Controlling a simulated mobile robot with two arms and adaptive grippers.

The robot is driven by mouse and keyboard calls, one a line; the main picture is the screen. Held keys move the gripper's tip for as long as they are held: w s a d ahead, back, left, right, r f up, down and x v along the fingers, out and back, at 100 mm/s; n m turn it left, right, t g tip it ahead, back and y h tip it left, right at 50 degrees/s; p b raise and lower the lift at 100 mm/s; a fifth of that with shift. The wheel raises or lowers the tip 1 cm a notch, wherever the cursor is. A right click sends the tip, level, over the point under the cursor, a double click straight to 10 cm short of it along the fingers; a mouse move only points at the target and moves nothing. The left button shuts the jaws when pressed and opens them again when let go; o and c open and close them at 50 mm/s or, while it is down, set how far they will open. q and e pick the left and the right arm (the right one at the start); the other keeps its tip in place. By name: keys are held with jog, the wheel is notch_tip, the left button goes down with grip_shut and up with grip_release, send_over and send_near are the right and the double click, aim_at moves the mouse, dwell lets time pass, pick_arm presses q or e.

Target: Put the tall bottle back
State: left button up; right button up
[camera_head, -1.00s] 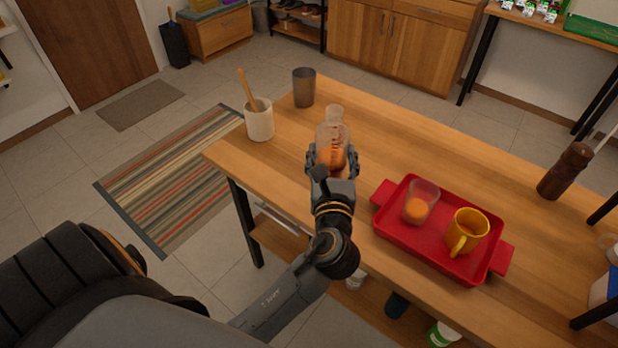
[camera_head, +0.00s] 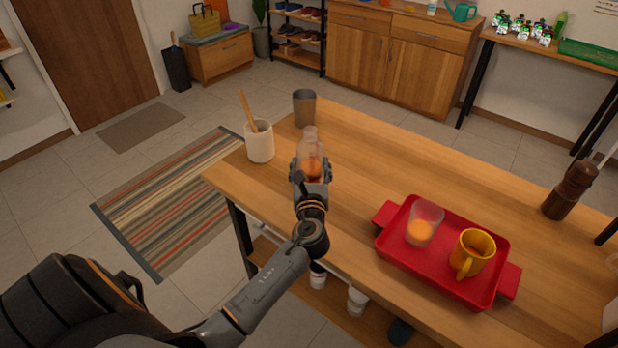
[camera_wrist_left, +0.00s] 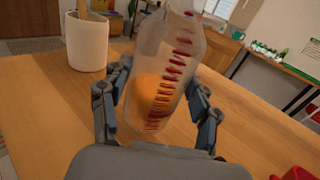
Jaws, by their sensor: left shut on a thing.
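The tall bottle (camera_head: 311,146) is clear, with red measuring marks and orange contents low inside. My left gripper (camera_head: 311,170) is shut around its body, over the left part of the wooden table (camera_head: 365,160). In the left wrist view the bottle (camera_wrist_left: 178,55) stands between the two fingers of the left gripper (camera_wrist_left: 158,110), slightly tilted in the picture. Its top is cut off there. Whether its base touches the table is hidden by the gripper. My right gripper is not in view.
A white crock (camera_head: 260,142) with wooden utensils stands left of the bottle, and a grey cup (camera_head: 304,108) behind it. A red tray (camera_head: 389,243) holds a glass (camera_head: 425,222) with orange contents and a yellow mug (camera_head: 472,254). A pepper mill (camera_head: 570,190) stands far right. The table's middle is clear.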

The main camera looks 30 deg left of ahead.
aim_at(309, 181)
pick_arm(q)
jog(key=f, duration=0.1)
jog(key=f+b, duration=0.1)
jog(key=f, duration=0.1)
jog(key=shift+w+a+f, duration=0.1)
jog(key=shift+w+a, duration=0.1)
jog(key=shift+a, duration=0.15)
jog(key=shift+f, duration=0.35)
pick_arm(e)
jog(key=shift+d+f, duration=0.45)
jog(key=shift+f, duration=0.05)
pick_arm(q)
jog(key=o, duration=1.5)
jog(key=shift+f, duration=0.15)
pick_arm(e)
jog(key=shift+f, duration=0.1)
pick_arm(q)
jog(key=shift+r, duration=0.25)
jog(key=v, duration=1.2)
jog(key=shift+b, duration=0.3)
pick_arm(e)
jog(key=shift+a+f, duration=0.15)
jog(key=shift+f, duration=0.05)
pick_arm(q)
jog(key=shift+f, duration=0.1)
